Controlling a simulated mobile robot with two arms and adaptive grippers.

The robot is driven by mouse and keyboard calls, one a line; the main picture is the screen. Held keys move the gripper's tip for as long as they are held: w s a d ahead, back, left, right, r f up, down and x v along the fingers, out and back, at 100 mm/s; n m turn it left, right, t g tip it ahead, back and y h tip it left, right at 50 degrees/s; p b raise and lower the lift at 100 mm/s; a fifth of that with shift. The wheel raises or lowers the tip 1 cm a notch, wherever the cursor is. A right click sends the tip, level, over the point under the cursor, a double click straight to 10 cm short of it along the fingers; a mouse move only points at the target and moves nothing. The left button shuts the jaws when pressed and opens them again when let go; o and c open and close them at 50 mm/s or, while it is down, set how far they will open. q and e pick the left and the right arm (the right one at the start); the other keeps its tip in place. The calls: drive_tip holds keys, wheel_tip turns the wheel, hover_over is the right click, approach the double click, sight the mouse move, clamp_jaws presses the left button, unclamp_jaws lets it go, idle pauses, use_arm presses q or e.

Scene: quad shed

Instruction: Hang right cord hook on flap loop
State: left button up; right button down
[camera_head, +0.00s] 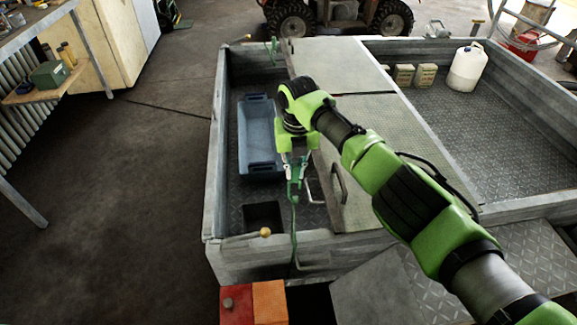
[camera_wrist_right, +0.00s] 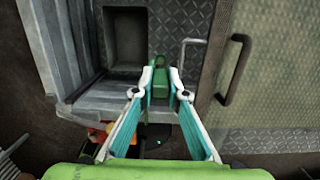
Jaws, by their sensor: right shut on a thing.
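My right gripper (camera_head: 296,168) points down over the left bay of the trailer bed. It is shut on the green right cord hook (camera_head: 294,189), which also shows between the fingertips in the wrist view (camera_wrist_right: 174,82). A green cord (camera_head: 294,236) runs from the hook down over the front wall. The flap loop (camera_head: 311,186), a thin grey metal bracket at the flap's left edge, is just right of the hook and apart from it. In the wrist view the loop (camera_wrist_right: 183,52) stands close beyond the fingertips. My left gripper is not in view.
The flap (camera_head: 345,205) carries a dark handle (camera_head: 339,183) right of the loop. A blue tray (camera_head: 259,130) lies in the left bay. A wooden-knobbed lever (camera_head: 265,232) is at the front wall. Another green hook (camera_head: 274,47) is at the back. A white canister (camera_head: 467,68) stands right.

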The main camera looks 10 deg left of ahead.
drive_tip(key=shift+w+d+r+p, duration=0.15)
drive_tip(key=shift+d+p, duration=0.1)
drive_tip(key=shift+d, duration=0.25)
drive_tip(key=shift+w+d+r+p, duration=0.1)
drive_tip(key=shift+d+p, duration=0.15)
drive_tip(key=shift+d, duration=0.2)
drive_tip(key=shift+w+d+f+p, duration=0.1)
drive_tip(key=shift+w+d+p, duration=0.05)
drive_tip(key=shift+d, duration=0.35)
drive_tip(key=shift+w+d+f+p, duration=0.1)
drive_tip(key=shift+w+d+p, duration=0.05)
drive_tip(key=shift+d, duration=0.35)
drive_tip(key=shift+f+b, duration=1.45)
drive_tip(key=shift+f, duration=0.5)
drive_tip(key=c, duration=1.9)
unclamp_jaws()
drive_tip(key=o, duration=0.5)
drive_tip(key=shift+c, duration=0.2)
drive_tip(key=shift+r, duration=0.15)
